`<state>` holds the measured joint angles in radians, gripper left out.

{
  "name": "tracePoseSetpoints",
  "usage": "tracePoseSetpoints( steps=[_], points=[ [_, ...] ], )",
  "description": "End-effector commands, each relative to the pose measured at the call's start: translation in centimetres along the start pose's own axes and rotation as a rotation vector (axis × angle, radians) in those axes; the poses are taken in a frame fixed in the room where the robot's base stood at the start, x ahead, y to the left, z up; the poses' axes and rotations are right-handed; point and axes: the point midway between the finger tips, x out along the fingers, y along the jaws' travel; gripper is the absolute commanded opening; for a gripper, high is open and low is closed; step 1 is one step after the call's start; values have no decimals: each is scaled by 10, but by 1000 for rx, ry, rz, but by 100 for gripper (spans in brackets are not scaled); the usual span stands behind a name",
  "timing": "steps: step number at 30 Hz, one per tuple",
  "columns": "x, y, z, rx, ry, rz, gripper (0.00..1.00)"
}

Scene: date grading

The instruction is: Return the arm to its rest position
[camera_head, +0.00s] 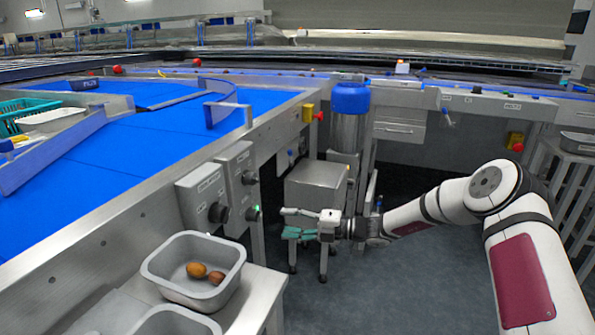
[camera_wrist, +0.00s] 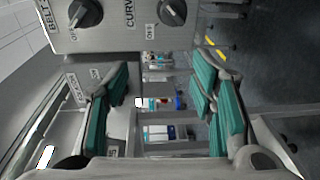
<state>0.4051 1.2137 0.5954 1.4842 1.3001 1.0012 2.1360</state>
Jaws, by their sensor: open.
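My gripper (camera_head: 290,222) is open and empty, held out to the left over the aisle beside the conveyor frame. Its green-padded fingers also show in the wrist view (camera_wrist: 160,108), wide apart with nothing between them. My arm (camera_head: 435,205) reaches in from the right of the head view, bent at the elbow, with the forearm about level. The fingertips are a short way right of the control boxes on the conveyor's side and in front of a grey metal box on a stand (camera_head: 316,186).
A grey tray (camera_head: 165,268) with two brown dates (camera_head: 206,273) stands on a side table at lower left. Control boxes with knobs (camera_head: 205,196) jut from the blue conveyor (camera_head: 110,150). Dark floor (camera_head: 350,290) is clear below my arm. A slatted rack stands at far right.

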Motion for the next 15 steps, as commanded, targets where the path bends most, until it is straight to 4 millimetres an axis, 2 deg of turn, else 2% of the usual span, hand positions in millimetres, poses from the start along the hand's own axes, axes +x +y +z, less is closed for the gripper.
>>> tracePoseSetpoints(
  steps=[1,6,11,15],
  points=[
    [2,18,-14,-103,51,-32,51],
    [-4,59,-65,-469,236,-132,51],
    [-21,90,-113,-792,419,-202,51],
    [-42,113,-153,-1057,587,-245,51]
  ],
)
